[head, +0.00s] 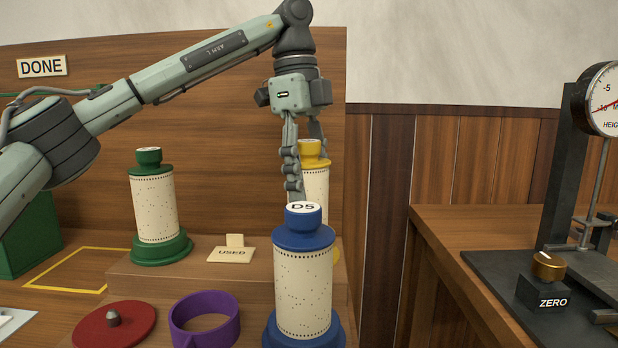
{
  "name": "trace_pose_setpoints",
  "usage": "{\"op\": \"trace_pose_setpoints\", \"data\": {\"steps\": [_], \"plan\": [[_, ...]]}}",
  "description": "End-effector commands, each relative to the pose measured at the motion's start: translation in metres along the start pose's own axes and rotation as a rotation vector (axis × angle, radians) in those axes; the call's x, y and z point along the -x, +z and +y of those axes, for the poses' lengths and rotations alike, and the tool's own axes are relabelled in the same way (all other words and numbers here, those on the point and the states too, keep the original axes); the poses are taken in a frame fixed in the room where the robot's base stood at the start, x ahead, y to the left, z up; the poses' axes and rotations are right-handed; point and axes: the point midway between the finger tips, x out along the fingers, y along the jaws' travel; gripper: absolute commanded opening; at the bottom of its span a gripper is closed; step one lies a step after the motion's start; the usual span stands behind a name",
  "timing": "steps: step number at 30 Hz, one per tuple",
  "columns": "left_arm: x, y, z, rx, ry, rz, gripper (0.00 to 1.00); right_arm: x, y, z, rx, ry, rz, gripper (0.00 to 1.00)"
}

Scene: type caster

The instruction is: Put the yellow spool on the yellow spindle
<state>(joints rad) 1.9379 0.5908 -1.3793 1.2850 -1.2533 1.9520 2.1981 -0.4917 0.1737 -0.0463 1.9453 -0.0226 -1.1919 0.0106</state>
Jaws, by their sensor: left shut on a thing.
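The yellow spool (316,183), a cream paper roll with a yellow top and knob, stands upright behind the blue spool in the head view. My left gripper (304,160) points down and is shut on the yellow spool, one finger in front at its left and the other partly hidden behind its knob. A small piece of a yellow base (338,252), perhaps the yellow spindle's, shows low behind the blue spool. The spool's lower end is hidden, so I cannot tell whether it is seated there. My right gripper is not in view.
The blue spool (303,290), marked D5, stands close in front. A green spool (154,206), a USED sign (232,254), a red base with a short peg (113,326) and a purple ring (204,322) are at left. A gauge stand (560,190) is at right.

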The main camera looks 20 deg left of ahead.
Motion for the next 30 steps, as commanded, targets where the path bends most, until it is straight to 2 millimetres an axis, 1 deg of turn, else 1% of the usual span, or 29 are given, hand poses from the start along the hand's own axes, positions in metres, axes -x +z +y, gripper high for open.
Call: {"op": "trace_pose_setpoints", "data": {"steps": [18, 19, 24, 25, 30], "plan": [[-0.012, 0.002, 0.000, 0.000, -0.001, 0.001, 0.16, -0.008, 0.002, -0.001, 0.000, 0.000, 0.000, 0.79], [-0.012, 0.002, 0.000, 0.000, -0.002, 0.001, 0.58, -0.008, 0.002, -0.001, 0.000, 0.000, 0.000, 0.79], [-0.012, 0.002, 0.000, 0.000, -0.001, 0.000, 0.79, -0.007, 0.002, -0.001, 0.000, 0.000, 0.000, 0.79], [-0.012, 0.002, 0.000, 0.000, -0.001, 0.000, 0.81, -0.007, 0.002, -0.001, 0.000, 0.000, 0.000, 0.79], [-0.012, 0.002, 0.000, 0.000, 0.000, 0.000, 0.81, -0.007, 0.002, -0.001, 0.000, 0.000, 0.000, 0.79]]}}
